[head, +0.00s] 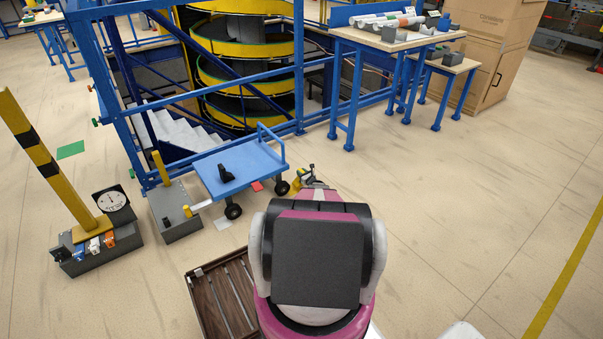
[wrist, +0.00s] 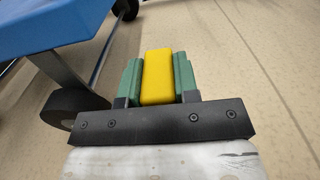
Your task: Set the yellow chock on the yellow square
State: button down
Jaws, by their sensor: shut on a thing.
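The yellow chock (wrist: 157,77) is clamped between the two green finger pads of my gripper (wrist: 158,85) in the wrist view. In the head view my gripper (head: 304,178) is just right of the blue cart, and my arm covers part of it. The chock is held beside the cart's wheel, over the bare floor; its height above the floor is hard to tell. I do not see a yellow square in either view; my arm hides part of the floor.
The blue cart (head: 255,164) carries a black object (head: 226,173). Its wheel (wrist: 75,107) is close to my gripper. A brown slatted pallet (head: 205,300) is near. Floor to the right is clear.

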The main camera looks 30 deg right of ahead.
aim_at(296, 183)
jog(key=shift+a+f, duration=0.1)
jog(key=shift+f, duration=1.35)
jog(key=shift+s+a+r, duration=0.1)
jog(key=shift+s+a, duration=0.05)
jog(key=shift+a, duration=1.85)
jog(key=c, duration=0.8)
grip_release()
jog(key=shift+s, duration=0.1)
